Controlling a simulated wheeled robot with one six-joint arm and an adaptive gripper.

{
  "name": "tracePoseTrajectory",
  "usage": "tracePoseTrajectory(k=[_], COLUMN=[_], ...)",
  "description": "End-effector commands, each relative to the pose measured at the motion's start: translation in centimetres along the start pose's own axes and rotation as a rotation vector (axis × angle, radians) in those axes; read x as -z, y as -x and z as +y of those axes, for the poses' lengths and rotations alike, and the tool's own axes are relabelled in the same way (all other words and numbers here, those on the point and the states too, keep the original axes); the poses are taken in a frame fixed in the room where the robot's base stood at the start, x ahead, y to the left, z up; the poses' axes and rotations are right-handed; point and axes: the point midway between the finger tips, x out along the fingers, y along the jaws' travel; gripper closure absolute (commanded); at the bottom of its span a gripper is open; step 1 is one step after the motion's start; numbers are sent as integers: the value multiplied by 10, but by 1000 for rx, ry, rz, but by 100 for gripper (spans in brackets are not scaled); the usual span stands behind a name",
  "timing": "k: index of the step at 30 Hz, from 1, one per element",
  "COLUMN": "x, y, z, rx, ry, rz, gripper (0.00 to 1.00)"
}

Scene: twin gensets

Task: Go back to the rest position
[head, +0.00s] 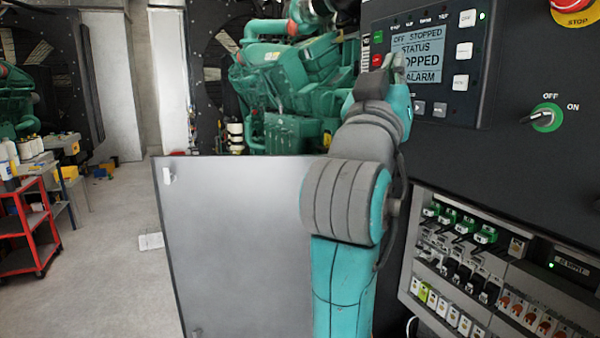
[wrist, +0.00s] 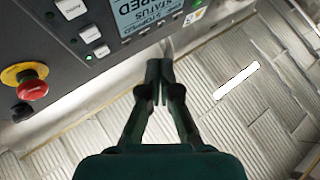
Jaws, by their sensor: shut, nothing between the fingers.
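My gripper (wrist: 161,78) is shut and empty in the wrist view, its two fingers together just below the edge of the control screen (wrist: 150,15). In the head view my gripper (head: 392,66) is partly hidden by my own wrist, in front of the left side of the control panel (head: 480,100). My arm stands raised and bent there. Whether the fingers touch the panel cannot be told.
A grey cabinet door (head: 235,240) stands open left of my arm. Terminal rows (head: 460,260) lie below the panel. A green OFF/ON switch (head: 545,118) and a red stop button (wrist: 31,90) are near.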

Motion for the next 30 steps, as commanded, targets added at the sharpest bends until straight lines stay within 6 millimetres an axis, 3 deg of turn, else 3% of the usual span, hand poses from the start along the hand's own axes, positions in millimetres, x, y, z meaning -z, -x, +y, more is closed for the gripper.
tracePoseTrajectory(k=[1,3,13,20,30], x=[-23,-49,-167,-241,-331], y=[9,21,93,156,260], z=[-10,-21,-55,-61,-44], rx=[28,65,235,345,487], ry=[19,37,94,107,98], rz=[-8,-12,-50,-95,-185], gripper=[100,100,100,100,100])
